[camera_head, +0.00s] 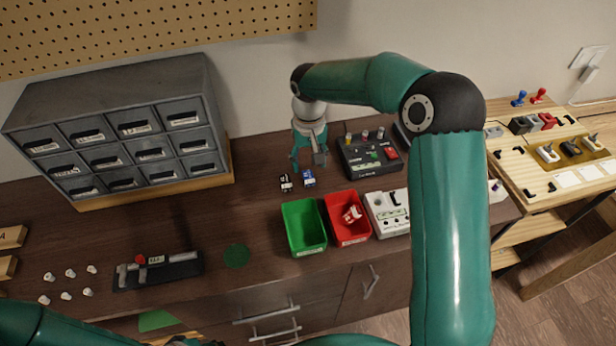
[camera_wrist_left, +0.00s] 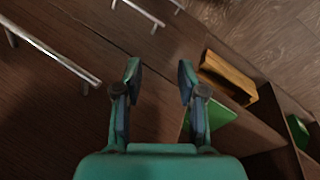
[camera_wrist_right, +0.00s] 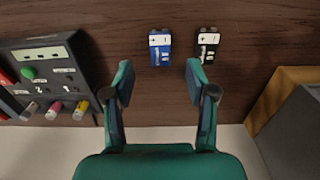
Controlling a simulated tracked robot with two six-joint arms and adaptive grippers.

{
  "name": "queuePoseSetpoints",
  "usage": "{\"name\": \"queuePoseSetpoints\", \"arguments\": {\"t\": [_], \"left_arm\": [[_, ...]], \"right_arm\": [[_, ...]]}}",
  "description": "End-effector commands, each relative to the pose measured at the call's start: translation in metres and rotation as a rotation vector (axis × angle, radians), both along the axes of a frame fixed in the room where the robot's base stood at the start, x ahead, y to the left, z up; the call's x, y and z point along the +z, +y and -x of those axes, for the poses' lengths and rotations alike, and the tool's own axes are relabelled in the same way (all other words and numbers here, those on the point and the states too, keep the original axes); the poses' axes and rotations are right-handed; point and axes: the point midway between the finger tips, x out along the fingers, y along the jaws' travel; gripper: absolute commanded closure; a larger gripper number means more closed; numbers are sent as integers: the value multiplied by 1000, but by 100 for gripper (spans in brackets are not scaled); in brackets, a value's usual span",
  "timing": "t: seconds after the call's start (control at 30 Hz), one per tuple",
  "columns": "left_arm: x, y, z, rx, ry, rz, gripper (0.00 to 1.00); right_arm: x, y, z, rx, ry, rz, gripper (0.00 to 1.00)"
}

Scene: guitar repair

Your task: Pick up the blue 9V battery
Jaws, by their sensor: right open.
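The blue 9V battery (camera_head: 308,178) lies on the dark workbench, just right of a black battery (camera_head: 286,182). In the right wrist view the blue battery (camera_wrist_right: 160,47) sits ahead of the fingertips, between their lines, and the black battery (camera_wrist_right: 208,45) is beyond the right finger. My right gripper (camera_head: 309,160) is above the bench behind the batteries; in its wrist view (camera_wrist_right: 158,75) it is open and empty. My left gripper (camera_wrist_left: 159,72) is open and empty, low in front of the bench drawers.
A black tester box (camera_head: 370,157) stands right of the batteries. A green bin (camera_head: 304,228) and a red bin (camera_head: 347,218) are in front. A grey drawer cabinet (camera_head: 120,130) stands at left. The bench left of the batteries is clear.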

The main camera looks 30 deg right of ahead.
Motion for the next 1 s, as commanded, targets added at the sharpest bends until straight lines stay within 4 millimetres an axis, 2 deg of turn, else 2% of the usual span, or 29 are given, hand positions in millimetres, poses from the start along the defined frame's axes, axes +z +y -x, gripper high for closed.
{"name": "queuePoseSetpoints", "arguments": {"t": [0.17, 0.43, 0.7, 0.77, 1.0], "left_arm": [[7, 0, 0, 0, 0, 0, 60], [18, 0, 0, 0, -1, 0, 60], [18, 0, 0, 0, 0, 0, 60], [18, 0, 0, 0, 0, 0, 60], [18, 0, 0, 0, 0, 0, 60]], "right_arm": [[-12, 0, 0, 0, 5, 0, 43], [-48, 0, -1, -1, 4, -1, 43], [-53, 0, -1, -1, 1, 0, 43], [-53, 0, -2, -1, 1, 0, 50], [-53, 0, -2, 0, 0, 0, 90]]}}
